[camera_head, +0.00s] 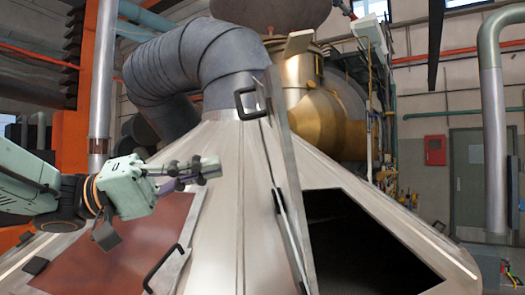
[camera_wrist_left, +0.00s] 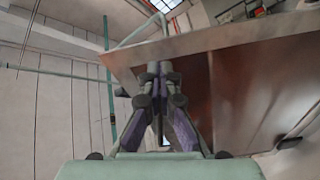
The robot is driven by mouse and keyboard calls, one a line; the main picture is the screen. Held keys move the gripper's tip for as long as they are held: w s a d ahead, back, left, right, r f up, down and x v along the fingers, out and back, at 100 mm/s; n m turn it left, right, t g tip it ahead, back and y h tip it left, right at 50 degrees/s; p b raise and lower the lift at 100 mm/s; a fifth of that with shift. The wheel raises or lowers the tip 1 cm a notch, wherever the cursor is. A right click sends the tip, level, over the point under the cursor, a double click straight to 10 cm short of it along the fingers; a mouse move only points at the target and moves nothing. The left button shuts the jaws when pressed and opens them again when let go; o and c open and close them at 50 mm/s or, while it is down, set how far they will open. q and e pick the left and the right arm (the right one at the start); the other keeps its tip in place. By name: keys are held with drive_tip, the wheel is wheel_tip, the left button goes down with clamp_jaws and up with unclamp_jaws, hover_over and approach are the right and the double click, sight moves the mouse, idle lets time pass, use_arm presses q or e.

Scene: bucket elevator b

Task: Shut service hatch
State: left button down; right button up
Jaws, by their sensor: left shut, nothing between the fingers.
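The service hatch appears as a thin pale metal panel (camera_head: 289,185), seen almost edge-on and standing open along the left side of a dark opening (camera_head: 360,240) in the sloping metal hood. Dark handles (camera_head: 250,102) show near its upper part and lower down. My left gripper (camera_head: 212,168) is shut and empty, in front of the hood's left side and left of the panel, apart from it. In the left wrist view its fingertips (camera_wrist_left: 158,68) are together, with a brown metal surface (camera_wrist_left: 235,85) beyond them on the right. My right gripper is not in view.
The hood's left face holds a rust-brown panel (camera_head: 125,240) with a dark handle (camera_head: 162,268) at its right. A thick grey duct (camera_head: 215,60) rises from the hood top. A brass-coloured vessel (camera_head: 320,110) stands behind. A silver pipe (camera_head: 492,130) stands at right.

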sight(284, 149)
use_arm(q)
drive_tip(key=p+x, duration=0.1)
drive_tip(key=x, duration=0.7)
drive_tip(key=shift+d, duration=0.25)
drive_tip(key=shift+d+r, duration=0.1)
drive_tip(key=shift+d, duration=0.2)
drive_tip(key=shift+s+a, duration=0.1)
drive_tip(key=shift+s, duration=0.1)
drive_tip(key=shift+a, duration=0.1)
drive_tip(key=shift+w+p, duration=0.25)
drive_tip(key=shift+p, duration=0.05)
